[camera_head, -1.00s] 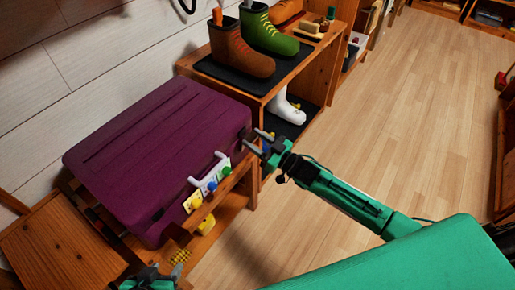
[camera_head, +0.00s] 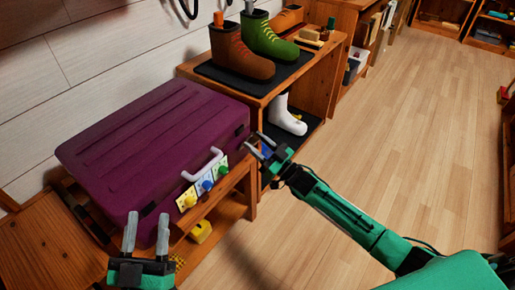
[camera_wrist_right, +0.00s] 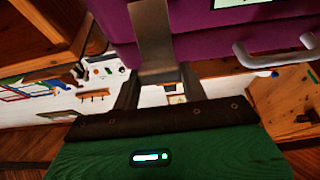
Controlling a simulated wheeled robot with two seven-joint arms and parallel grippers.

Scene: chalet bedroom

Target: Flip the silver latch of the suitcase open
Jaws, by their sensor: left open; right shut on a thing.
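The purple suitcase (camera_head: 150,150) lies closed on a wooden bench, its pale handle (camera_head: 203,163) on the front. The handle also shows in the right wrist view (camera_wrist_right: 275,58). My right gripper (camera_head: 262,142) is at the suitcase's right front corner. In the right wrist view the silver latch (camera_wrist_right: 152,40) stands out below the purple shell, and my right gripper's fingers (camera_wrist_right: 158,80) are shut on its lower end. In the head view the latch is too small to make out. My left gripper (camera_head: 147,222) is open and empty, fingers pointing up, near the suitcase's left front corner.
Yellow, blue and green plates with knobs (camera_head: 205,185) sit at the suitcase's front edge. A yellow object (camera_head: 200,231) is on the shelf below. A boot rack (camera_head: 290,85) with several boots stands behind my right gripper. The wooden floor (camera_head: 410,130) at right is clear.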

